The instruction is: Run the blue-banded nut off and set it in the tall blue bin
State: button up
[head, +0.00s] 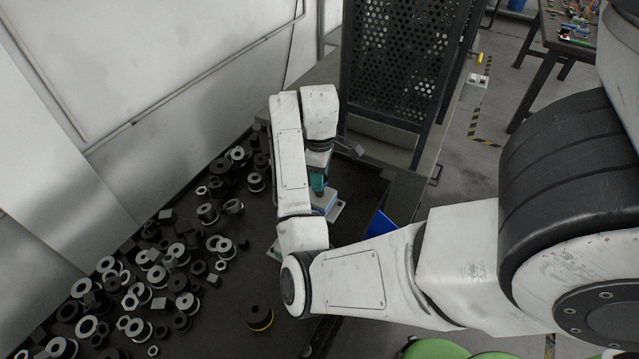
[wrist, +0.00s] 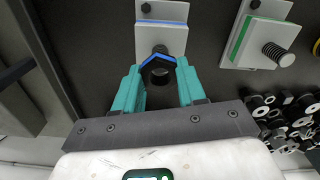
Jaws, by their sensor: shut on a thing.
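The blue-banded nut (wrist: 158,68) is a dark hex nut with a blue edge, seen in the wrist view in front of a pale plate with a blue stripe (wrist: 160,12). My gripper (wrist: 160,84) has its teal fingers shut on the nut's two sides. A short stud shows behind the nut; I cannot tell whether its end is inside the nut's hole. In the head view my gripper (head: 318,182) is over the fixture (head: 326,203), and the nut is hidden. A blue bin (head: 380,226) shows partly past my forearm.
A pale plate with a green stripe (wrist: 240,36) and a bare threaded stud (wrist: 278,53) stands to the right in the wrist view. Many loose nuts and rings (head: 150,275) crowd the bench's left side. A dark perforated rack (head: 405,60) stands behind my gripper.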

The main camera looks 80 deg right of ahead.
jog(key=shift+r+p, duration=0.7)
jog(key=shift+p, duration=0.15)
notch_tip(320, 180, up, 3)
jog(key=p, duration=0.3)
jog(key=shift+f, duration=0.2)
jog(key=shift+r, duration=0.6)
